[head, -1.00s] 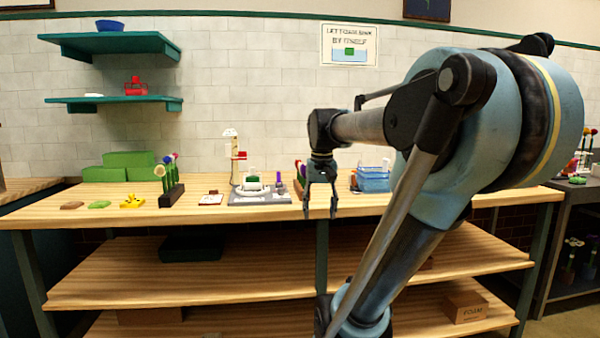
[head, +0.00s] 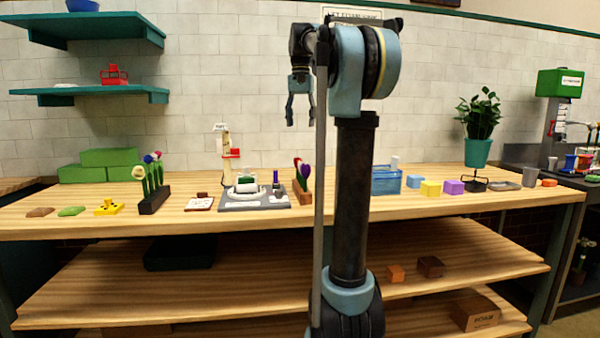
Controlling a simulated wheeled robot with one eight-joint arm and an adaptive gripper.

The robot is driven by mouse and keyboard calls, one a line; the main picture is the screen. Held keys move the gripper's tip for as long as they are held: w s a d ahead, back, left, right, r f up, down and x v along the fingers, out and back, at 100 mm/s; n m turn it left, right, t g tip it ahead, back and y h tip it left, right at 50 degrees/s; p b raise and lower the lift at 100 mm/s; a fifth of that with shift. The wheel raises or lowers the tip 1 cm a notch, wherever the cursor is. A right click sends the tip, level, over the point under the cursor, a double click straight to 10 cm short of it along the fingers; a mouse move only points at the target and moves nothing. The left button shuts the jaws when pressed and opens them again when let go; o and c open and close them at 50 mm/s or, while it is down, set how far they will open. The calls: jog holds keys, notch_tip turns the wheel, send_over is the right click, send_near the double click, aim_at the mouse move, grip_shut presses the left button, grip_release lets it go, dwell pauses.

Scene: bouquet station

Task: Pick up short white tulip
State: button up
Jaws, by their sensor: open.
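My gripper (head: 300,121) hangs pointing down in front of the tiled wall, well above the wooden bench. Its two fingers are apart with nothing between them. A pale cream-white flower head (head: 138,173) stands in a dark rack (head: 154,201) on the left part of the bench, below and left of my gripper. Red and blue flower heads stand beside it. I cannot tell whether the pale flower is the short white tulip. A small white shape (head: 395,162) shows behind the blue bin; it is too small to identify.
A grey tray (head: 254,203) with a white round piece sits mid-bench. A brown rack (head: 302,194) of red and purple flowers is right of it. A blue bin (head: 386,182), colored blocks and a potted plant (head: 478,112) are farther right. Teal shelves (head: 90,95) jut out upper left.

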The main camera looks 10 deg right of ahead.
aim_at(301, 161)
jog(key=f, duration=1.2)
jog(key=shift+w, duration=0.25)
jog(key=f, duration=0.4)
jog(key=shift+w+d+f, duration=0.1)
jog(key=shift+w+d, duration=0.2)
jog(key=shift+d, duration=0.1)
jog(key=shift+f, duration=0.55)
jog(key=c, duration=0.9)
